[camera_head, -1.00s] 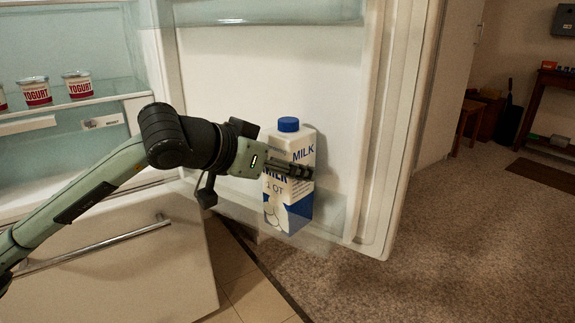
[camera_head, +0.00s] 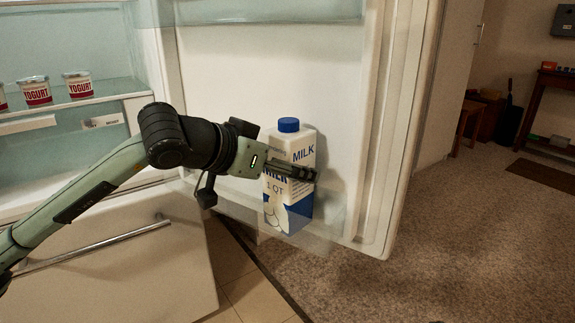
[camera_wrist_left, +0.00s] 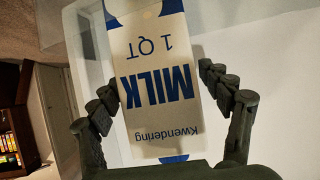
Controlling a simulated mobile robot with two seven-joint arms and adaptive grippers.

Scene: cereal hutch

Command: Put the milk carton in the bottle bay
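The milk carton (camera_head: 290,205) is white and blue with a blue cap. It stands upright in the clear bottle bay (camera_head: 330,222) low on the open fridge door, its lower part seen through the bay's front wall. My left gripper (camera_head: 292,172) is at the carton's upper half, one dark finger crossing in front of its label. In the left wrist view the carton (camera_wrist_left: 155,80) appears upside down between the two spread fingers. A gap shows beside the right-hand finger; the left-hand finger is very near the carton. The gripper is open. My right gripper is in neither view.
Yogurt cups (camera_head: 77,85) stand on a fridge shelf at the left. A drawer front with a bar handle (camera_head: 100,243) is below my arm. The door's edge (camera_head: 385,150) rises right of the carton, with open carpet beyond.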

